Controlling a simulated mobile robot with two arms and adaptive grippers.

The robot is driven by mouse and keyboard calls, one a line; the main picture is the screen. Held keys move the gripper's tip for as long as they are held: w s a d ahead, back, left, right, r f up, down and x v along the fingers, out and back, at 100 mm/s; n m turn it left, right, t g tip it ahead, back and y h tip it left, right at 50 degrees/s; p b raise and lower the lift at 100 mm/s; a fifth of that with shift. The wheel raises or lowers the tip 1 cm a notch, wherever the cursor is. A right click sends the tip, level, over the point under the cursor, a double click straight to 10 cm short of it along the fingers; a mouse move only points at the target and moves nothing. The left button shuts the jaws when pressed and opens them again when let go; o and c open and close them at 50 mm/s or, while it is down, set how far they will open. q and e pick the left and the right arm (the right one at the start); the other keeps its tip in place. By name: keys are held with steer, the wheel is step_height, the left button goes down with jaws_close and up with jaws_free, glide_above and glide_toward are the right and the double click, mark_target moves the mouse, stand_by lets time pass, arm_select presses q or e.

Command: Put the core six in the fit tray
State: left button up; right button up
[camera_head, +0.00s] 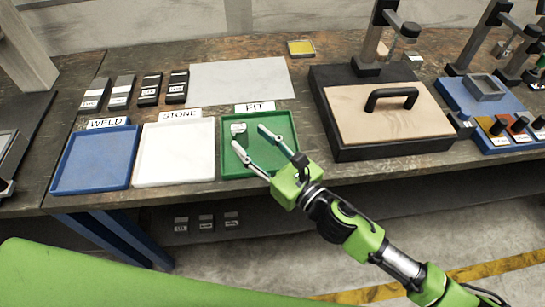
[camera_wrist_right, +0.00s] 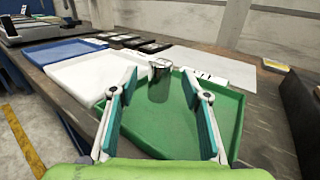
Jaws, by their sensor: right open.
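The green fit tray (camera_head: 277,168), with a FIT label behind it, is the rightmost of three trays on the bench. A small grey metallic cylinder (camera_wrist_right: 159,85), likely the core six, appears upright inside the tray near its back edge. It also shows in the head view (camera_head: 238,129); no number is readable on it. My right gripper (camera_head: 249,137) is over the tray with its fingers spread. In the right wrist view the cylinder is beyond and between the open fingertips, with no visible grip on it. My left gripper is not in view.
The white STONE tray (camera_head: 175,155) and blue WELD tray (camera_head: 95,162) stand to the left, both empty. Several dark labelled blocks (camera_head: 150,88) and a grey sheet (camera_head: 240,83) lie behind. A black box with a handled lid (camera_head: 375,112) stands close on the right.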

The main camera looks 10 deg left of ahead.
steer(key=b+v, duration=0.1)
steer(key=v, duration=0.6)
steer(key=shift+f, duration=0.15)
steer(key=shift+v, duration=0.8)
